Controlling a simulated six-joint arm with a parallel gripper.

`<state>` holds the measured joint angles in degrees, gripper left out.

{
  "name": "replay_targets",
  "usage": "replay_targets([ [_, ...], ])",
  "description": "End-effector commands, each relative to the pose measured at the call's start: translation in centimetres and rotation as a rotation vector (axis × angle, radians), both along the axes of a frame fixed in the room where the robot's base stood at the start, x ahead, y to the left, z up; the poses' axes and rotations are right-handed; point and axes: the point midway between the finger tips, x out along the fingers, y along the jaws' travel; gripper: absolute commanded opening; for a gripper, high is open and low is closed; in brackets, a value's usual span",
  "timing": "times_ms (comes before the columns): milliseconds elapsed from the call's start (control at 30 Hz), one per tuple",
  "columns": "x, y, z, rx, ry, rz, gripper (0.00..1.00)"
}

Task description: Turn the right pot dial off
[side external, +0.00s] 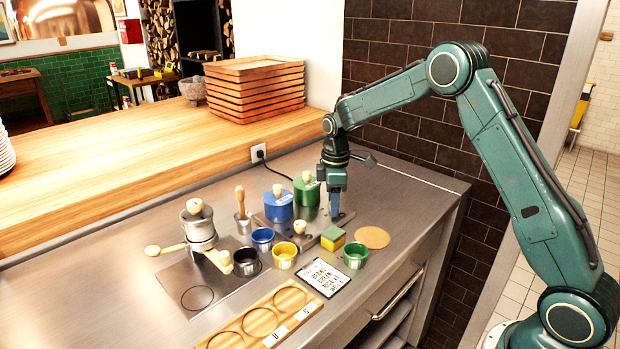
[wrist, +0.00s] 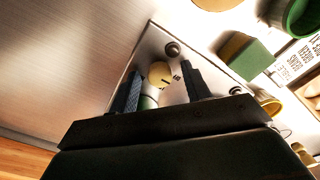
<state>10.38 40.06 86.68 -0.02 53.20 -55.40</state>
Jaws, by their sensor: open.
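A blue pot (side external: 278,208) and, to its right, a green pot (side external: 307,192) stand at the back of the metal counter, both with cream lid knobs. My gripper (side external: 335,210) points down just right of the green pot, low over the right end of a metal plate (side external: 345,217). In the wrist view, my gripper (wrist: 163,72) is open. A round cream dial (wrist: 160,74) with a dark mark shows between its fingers, beside a small printed label on the plate. I cannot tell whether the fingers touch the dial. The dial is hidden by my gripper in the side view.
A green-and-yellow sponge (side external: 333,238), a round tan coaster (side external: 372,237) and blue, yellow and green cups (side external: 355,255) stand in front. A lettered card (side external: 324,278) and wooden tray (side external: 262,318) lie nearer. A metal pot (side external: 199,230) is left. The counter right of the coaster is clear.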

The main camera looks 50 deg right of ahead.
Motion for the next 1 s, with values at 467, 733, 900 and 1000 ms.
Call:
replay_targets([
  [467, 0.1, 0.0, 3.4, -0.001, -0.004, 0.0, 0.48],
  [733, 0.1, 0.0, 8.0, -0.001, -0.004, 0.0, 0.48],
  [900, 0.1, 0.0, 10.7, -0.001, -0.004, 0.0, 0.48],
  [1000, 0.1, 0.0, 12.0, 0.0, -0.003, 0.0, 0.48],
])
